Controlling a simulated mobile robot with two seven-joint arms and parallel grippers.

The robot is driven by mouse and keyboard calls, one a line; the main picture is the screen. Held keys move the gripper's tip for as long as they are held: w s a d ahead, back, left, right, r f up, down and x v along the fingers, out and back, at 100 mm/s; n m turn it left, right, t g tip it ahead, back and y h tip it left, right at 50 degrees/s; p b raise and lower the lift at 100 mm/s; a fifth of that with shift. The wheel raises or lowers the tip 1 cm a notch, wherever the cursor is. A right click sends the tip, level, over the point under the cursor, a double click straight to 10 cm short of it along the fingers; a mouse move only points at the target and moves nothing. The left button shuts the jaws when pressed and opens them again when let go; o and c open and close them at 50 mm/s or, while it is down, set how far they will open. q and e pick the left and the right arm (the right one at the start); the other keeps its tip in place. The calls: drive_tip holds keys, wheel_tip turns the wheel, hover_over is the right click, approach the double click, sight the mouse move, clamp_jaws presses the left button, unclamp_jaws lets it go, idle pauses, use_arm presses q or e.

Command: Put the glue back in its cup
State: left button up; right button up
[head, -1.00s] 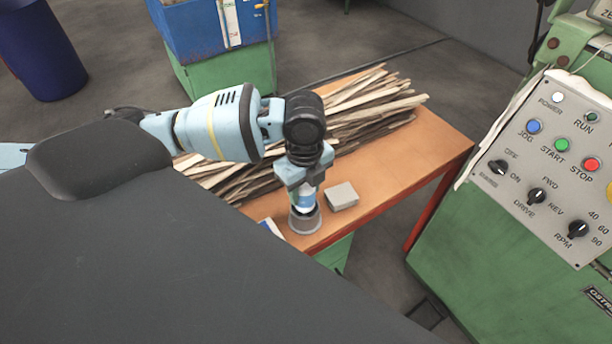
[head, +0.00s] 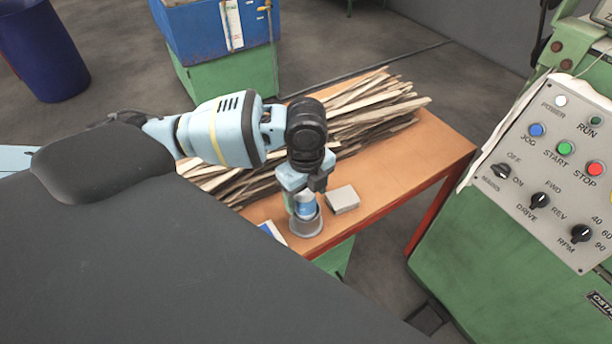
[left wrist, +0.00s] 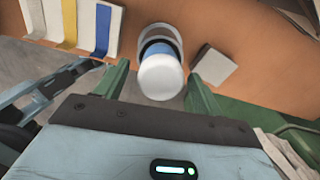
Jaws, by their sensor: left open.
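The glue (head: 305,207), a bottle with a blue label, stands in the grey cup (head: 305,228) on the orange table. My left gripper (head: 306,193) points down at the glue's upper end. In the left wrist view, the glue's white end (left wrist: 161,78) lies between the two spread green fingers (left wrist: 158,80), with a gap at each side. The cup's rim (left wrist: 153,30) shows around the glue's far end; the cup's inside is mostly hidden. My left gripper is open. My right gripper is in neither view.
A small grey block (head: 342,199) lies just right of the cup. A stack of wood strips (head: 370,115) lies behind. White, yellow and blue pieces (left wrist: 70,22) lie beside the cup. A green machine with a control panel (head: 550,170) stands at the right.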

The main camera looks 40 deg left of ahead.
use_arm(q)
wheel_tip(320, 180, up, 6)
drive_tip(key=shift+r+p, duration=0.15)
drive_tip(key=shift+p, duration=0.15)
drive_tip(key=shift+r, duration=0.75)
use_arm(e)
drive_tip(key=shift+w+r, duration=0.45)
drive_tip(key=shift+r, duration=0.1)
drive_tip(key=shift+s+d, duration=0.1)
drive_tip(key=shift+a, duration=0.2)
